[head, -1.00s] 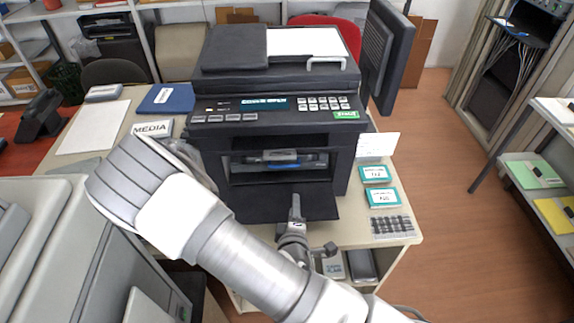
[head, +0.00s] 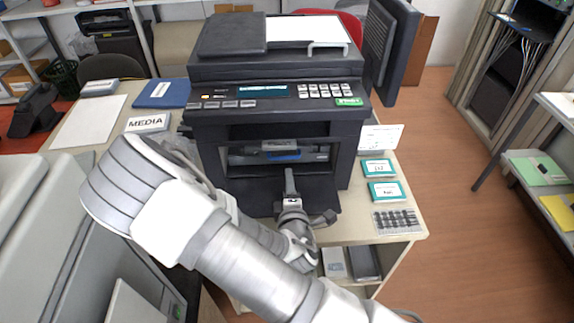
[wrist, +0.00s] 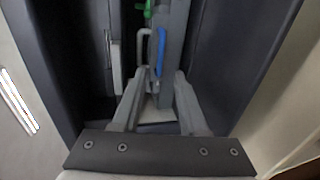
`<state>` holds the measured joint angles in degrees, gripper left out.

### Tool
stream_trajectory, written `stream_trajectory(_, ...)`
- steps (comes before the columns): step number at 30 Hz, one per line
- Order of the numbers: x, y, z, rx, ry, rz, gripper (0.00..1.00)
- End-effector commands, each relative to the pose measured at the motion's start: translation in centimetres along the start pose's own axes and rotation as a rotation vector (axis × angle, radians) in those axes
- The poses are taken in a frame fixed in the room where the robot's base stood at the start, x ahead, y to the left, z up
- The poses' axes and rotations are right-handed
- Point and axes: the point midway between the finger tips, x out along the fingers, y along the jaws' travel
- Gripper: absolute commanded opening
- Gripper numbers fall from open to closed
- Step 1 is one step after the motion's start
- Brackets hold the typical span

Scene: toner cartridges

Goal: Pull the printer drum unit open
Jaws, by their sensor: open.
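The dark printer (head: 212,150) stands on the desk with its front door (head: 322,196) folded down. The grey drum unit (head: 316,153) sits inside the front opening, with a blue handle (head: 284,156) on its front. In the wrist view the blue handle (wrist: 161,52) stands out beside the grey body of the drum unit (wrist: 175,45). My gripper (head: 290,175) is above the lowered door, in front of the opening. In the wrist view its two open fingers (wrist: 158,78) point at the drum unit, with the handle ahead between them. I see no clear contact.
A green part (wrist: 146,8) shows deeper in the printer. The printer's side walls flank my gripper. Two teal-edged boxes (head: 385,191) and a keypad-like tray (head: 397,220) lie to the right on the desk. A MEDIA sign (head: 148,123) stands at left.

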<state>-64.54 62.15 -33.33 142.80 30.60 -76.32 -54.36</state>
Motion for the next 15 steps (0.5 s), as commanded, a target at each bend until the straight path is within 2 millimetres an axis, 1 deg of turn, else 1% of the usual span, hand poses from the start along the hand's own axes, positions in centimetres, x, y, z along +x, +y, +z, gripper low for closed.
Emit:
stream_trajectory(1,0.3,-0.5,-0.2,0.002,0.002,0.004,0.43)
stream_trajectory(15,1.8,-0.3,-0.5,0.002,0.004,0.007,0.43)
